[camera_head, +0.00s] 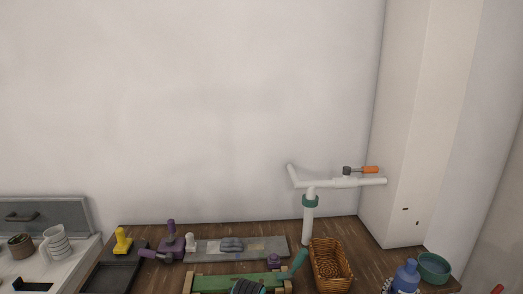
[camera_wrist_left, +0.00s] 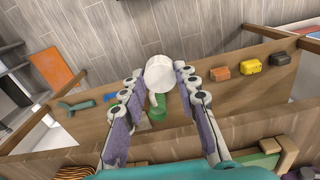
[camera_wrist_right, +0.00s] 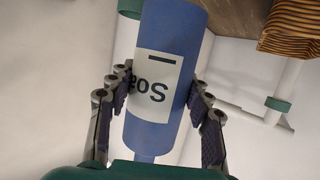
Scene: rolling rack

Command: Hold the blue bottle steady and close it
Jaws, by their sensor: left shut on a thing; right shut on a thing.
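The blue bottle (camera_head: 405,277) stands at the lower right of the head view, narrow neck up and no cap visible on it. My right gripper (camera_head: 391,286) is beside it, partly cut off by the frame. In the right wrist view the bottle (camera_wrist_right: 165,50) with its pale label lies between the fingers of my right gripper (camera_wrist_right: 160,82), which is shut on its body. In the left wrist view my left gripper (camera_wrist_left: 159,72) is shut on a white round piece (camera_wrist_left: 160,74) that looks like the cap.
A wicker basket (camera_head: 330,265) and a teal bowl (camera_head: 434,267) flank the bottle. A white pipe stand (camera_head: 308,222) rises behind the basket. Purple tools (camera_head: 171,241) and a green box (camera_head: 215,284) lie left on the wooden top. The wall behind is bare.

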